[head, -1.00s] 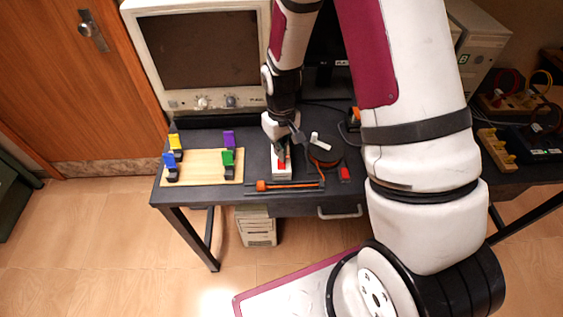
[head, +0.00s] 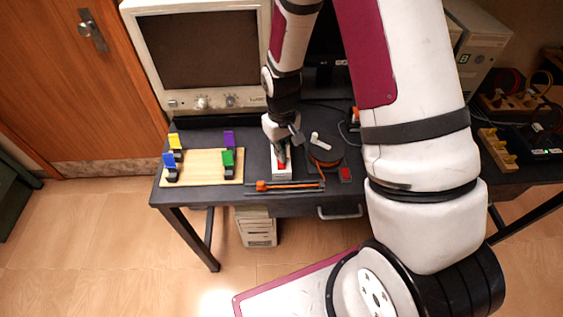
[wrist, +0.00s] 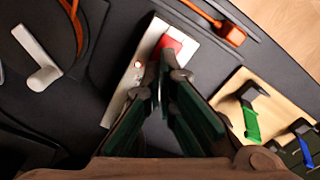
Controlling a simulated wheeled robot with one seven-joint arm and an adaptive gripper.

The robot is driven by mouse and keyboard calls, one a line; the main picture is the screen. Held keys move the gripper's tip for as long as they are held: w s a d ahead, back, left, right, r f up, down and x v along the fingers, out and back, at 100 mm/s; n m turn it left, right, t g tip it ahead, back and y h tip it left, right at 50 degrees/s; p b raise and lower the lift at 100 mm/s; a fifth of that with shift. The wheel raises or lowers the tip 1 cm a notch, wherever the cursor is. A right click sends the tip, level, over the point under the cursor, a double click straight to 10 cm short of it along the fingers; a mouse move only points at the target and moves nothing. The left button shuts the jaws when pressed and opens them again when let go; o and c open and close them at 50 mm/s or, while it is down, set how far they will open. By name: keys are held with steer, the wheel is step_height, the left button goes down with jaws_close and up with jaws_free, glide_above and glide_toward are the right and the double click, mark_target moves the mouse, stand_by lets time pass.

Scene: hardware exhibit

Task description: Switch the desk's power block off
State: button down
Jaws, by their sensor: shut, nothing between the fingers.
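The power block is a narrow white box with a red switch (head: 281,165) on its top. The white body (head: 281,176) lies on the dark desk, right of the wooden board. In the wrist view its white top (wrist: 142,62) runs diagonally, with the red switch (wrist: 171,42) at the far end. My gripper (head: 282,159) is shut and empty, pointing down over the block. In the wrist view the closed fingertips (wrist: 165,66) are at the near edge of the red switch and hide part of it. I cannot tell whether they touch or press it.
A wooden board (head: 205,178) with several coloured clips is at the left. An orange-handled tool (head: 264,186) lies along the front. A round dark reel (head: 325,158) with orange cord and a small red item (head: 345,174) are at the right. A monitor (head: 205,60) stands behind.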

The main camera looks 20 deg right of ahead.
steer(key=shift+f+b, duration=0.3)
steer(key=shift+f, duration=0.55)
stand_by(0.3)
steer(key=shift+r, duration=0.15)
steer(key=shift+r+p, duration=1.5)
steer(key=shift+r, duration=1.9)
